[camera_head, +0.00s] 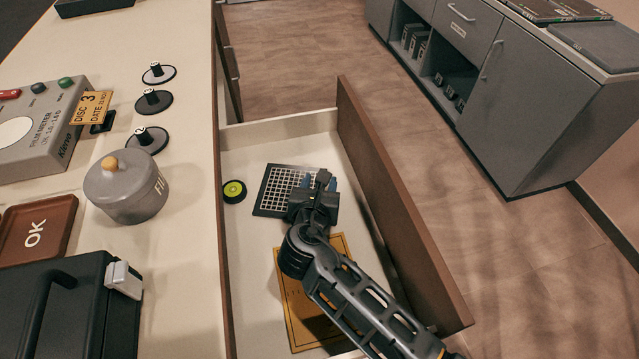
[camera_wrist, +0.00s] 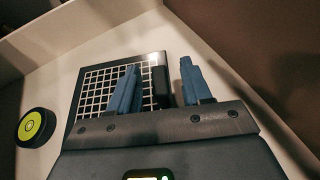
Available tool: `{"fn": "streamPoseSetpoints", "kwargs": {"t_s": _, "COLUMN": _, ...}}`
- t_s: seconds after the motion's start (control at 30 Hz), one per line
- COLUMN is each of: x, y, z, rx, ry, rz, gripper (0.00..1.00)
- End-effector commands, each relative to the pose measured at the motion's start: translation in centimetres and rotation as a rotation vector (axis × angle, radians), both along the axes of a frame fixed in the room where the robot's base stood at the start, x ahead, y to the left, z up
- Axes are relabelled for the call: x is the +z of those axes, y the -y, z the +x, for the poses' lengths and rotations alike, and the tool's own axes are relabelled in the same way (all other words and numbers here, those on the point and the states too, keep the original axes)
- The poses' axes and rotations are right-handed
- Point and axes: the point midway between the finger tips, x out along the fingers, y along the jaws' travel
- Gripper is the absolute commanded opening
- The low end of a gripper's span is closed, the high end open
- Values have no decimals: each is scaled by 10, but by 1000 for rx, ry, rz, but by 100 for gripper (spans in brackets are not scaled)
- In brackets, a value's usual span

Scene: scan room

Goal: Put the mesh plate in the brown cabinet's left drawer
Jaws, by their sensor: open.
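The mesh plate (camera_head: 276,189), a dark square frame with a white grid, lies flat on the floor of the open drawer (camera_head: 232,296). It also shows in the wrist view (camera_wrist: 92,98), partly behind my fingers. My gripper (camera_head: 325,182) is inside the drawer, over the plate's right side. In the wrist view my gripper (camera_wrist: 160,88) has its two blue fingers apart. A small black block, perhaps the plate's handle, shows between them; I cannot tell whether the fingers touch it. The brown-fronted cabinet's top (camera_head: 185,240) lies left of the drawer.
A black disc with a yellow-green centre (camera_head: 234,191) and a yellow envelope or folder (camera_head: 296,311) lie in the drawer. The drawer's brown front (camera_head: 385,200) stands close right of my arm. A film meter (camera_head: 35,125), a grey pot (camera_head: 125,190) and a brown OK tray (camera_head: 62,212) stand on the cabinet top.

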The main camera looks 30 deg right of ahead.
Motion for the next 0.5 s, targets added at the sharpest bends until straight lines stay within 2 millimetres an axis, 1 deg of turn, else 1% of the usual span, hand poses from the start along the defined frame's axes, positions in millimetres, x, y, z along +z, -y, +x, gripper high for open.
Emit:
{"fn": "streamPoseSetpoints", "kwargs": {"t_s": 0.17, "x": 5, "y": -6, "z": -8, "rx": 2, "ry": 0, "rz": 0, "gripper": 49}}
{"fn": "streamPoseSetpoints", "kwargs": {"t_s": 0.27, "x": 11, "y": -13, "z": -20, "rx": 3, "ry": -1, "rz": -1, "gripper": 49}}
{"fn": "streamPoseSetpoints", "kwargs": {"t_s": 0.5, "x": 30, "y": -39, "z": -58, "rx": 4, "ry": 0, "rz": -1, "gripper": 49}}
